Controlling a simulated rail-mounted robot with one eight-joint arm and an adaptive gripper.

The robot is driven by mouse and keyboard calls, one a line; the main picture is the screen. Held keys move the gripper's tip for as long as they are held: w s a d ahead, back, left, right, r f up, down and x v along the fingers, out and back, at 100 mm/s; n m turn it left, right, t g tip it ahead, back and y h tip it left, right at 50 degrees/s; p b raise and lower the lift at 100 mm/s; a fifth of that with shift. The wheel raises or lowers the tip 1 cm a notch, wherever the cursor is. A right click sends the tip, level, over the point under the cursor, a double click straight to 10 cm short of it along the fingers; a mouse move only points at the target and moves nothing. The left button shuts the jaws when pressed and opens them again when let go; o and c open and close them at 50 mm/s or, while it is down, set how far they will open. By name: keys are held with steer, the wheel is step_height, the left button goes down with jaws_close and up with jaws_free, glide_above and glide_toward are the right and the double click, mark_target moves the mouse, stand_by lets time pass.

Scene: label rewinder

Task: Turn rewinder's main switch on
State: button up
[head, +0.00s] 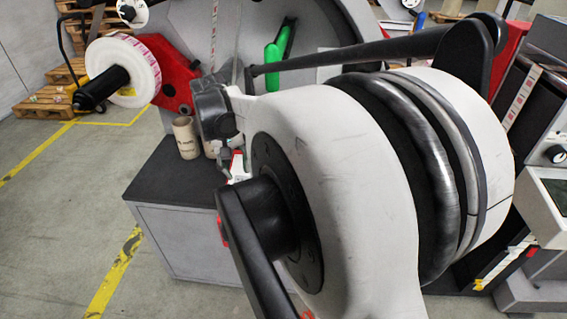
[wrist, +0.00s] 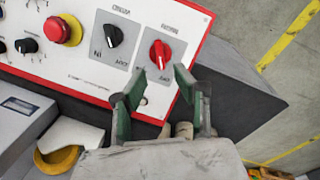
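In the wrist view, the rewinder's control panel (wrist: 85,65) is white with a red edge and is seen rotated. A red rotary switch (wrist: 160,54), which looks like the main switch, sits on a grey plate at the panel's right end. Its handle stands nearly upright in the picture. My gripper (wrist: 159,80) is open, with its two green-padded fingers spread and nothing between them. The fingertips lie just below the red switch in the picture, one to each side. I cannot tell whether they touch the panel. My arm covers much of the head view and hides the panel there.
A black rotary switch (wrist: 114,36) sits left of the red one, and a red emergency button (wrist: 62,30) on yellow lies further left. In the head view, cardboard cores (head: 185,138) stand on a grey cabinet (head: 175,235). A label roll (head: 142,62) hangs at left.

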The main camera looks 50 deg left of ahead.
steer(key=f, duration=0.5)
steer(key=w+f, duration=0.1)
steer(key=f, duration=0.1)
steer(key=shift+d+f, duration=0.15)
steer(key=shift+f, duration=0.2)
jaws_close()
